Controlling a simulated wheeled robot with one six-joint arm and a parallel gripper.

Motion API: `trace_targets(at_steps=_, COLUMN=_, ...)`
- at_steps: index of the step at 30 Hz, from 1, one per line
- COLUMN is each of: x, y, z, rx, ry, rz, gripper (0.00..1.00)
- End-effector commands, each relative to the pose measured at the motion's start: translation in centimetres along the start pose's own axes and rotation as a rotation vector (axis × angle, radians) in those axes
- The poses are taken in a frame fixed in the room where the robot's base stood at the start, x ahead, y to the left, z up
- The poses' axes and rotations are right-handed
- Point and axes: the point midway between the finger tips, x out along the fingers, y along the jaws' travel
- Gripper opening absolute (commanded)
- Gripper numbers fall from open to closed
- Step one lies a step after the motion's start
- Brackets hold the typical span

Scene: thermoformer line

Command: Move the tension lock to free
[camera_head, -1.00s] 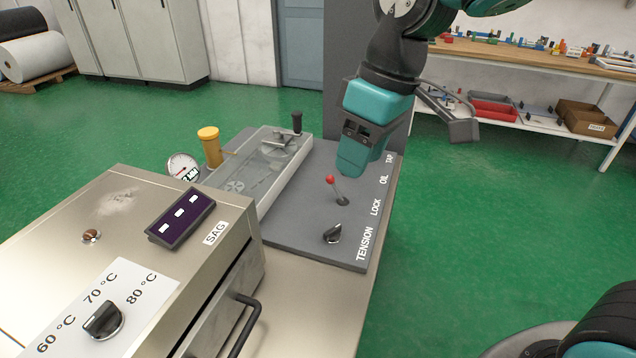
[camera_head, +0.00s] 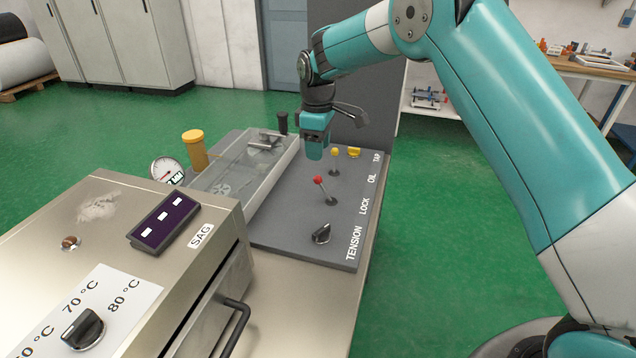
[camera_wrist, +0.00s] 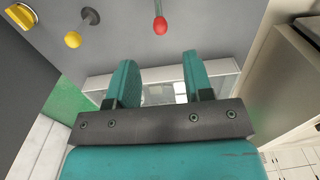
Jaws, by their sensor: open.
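The lock lever (camera_head: 325,190) has a red ball on a thin stalk and stands tilted on the grey panel beside the LOCK label. In the wrist view its red ball (camera_wrist: 160,26) is at the top centre, beyond the fingers and apart from them. The black tension knob (camera_head: 321,234) sits nearer, by the TENSION label. My gripper (camera_head: 314,150) hangs above the far part of the panel, beyond the lever. In the wrist view my gripper (camera_wrist: 160,85) is open and empty, with a wide gap between its teal fingers.
A yellow-knobbed lever (camera_head: 335,154) and a yellow tap handle (camera_head: 354,153) stand on the panel near my gripper. A clear-sided tray (camera_head: 262,185) lies left of the panel. A yellow-capped cylinder (camera_head: 194,150) and a gauge (camera_head: 167,171) stand further left.

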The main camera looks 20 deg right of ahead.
Motion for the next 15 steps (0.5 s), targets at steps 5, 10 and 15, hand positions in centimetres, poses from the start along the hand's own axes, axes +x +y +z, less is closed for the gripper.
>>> trace_targets(at_steps=5, x=4.2, y=-0.1, z=0.0, rx=0.0, ry=-0.003, rz=-0.004, gripper=0.47)
trace_targets(at_steps=10, x=7.7, y=-0.1, z=0.0, rx=0.0, ry=-0.002, rz=-0.002, gripper=0.47)
trace_targets(at_steps=15, x=10.0, y=0.0, z=0.0, rx=0.0, ry=0.0, rz=-0.001, gripper=0.47)
